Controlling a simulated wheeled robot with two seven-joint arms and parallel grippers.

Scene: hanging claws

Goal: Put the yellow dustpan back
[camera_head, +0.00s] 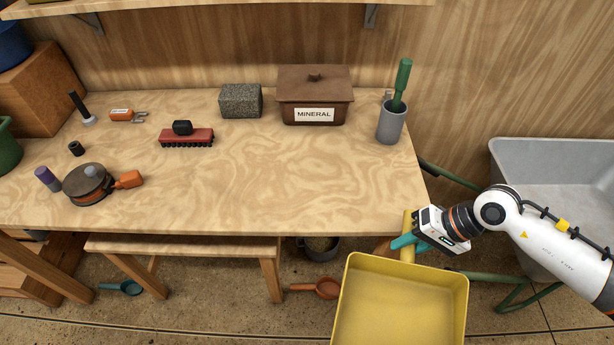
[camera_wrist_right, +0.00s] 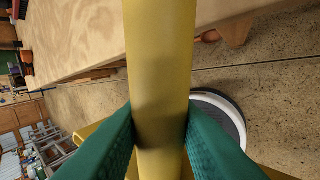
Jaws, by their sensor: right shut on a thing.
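The yellow dustpan (camera_head: 400,305) is held in the air in front of the table's front right edge, its wide pan toward the bottom of the head view. My right gripper (camera_head: 404,241) is shut on its upright handle. In the right wrist view the yellow handle (camera_wrist_right: 160,70) runs between the two teal fingers (camera_wrist_right: 160,140), which press on it from both sides. The lower edge of the pan is cut off by the head view's frame. My left gripper does not show.
A grey wheelbarrow tray (camera_head: 560,160) stands right. Scoops (camera_head: 318,288) lie on the floor below.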

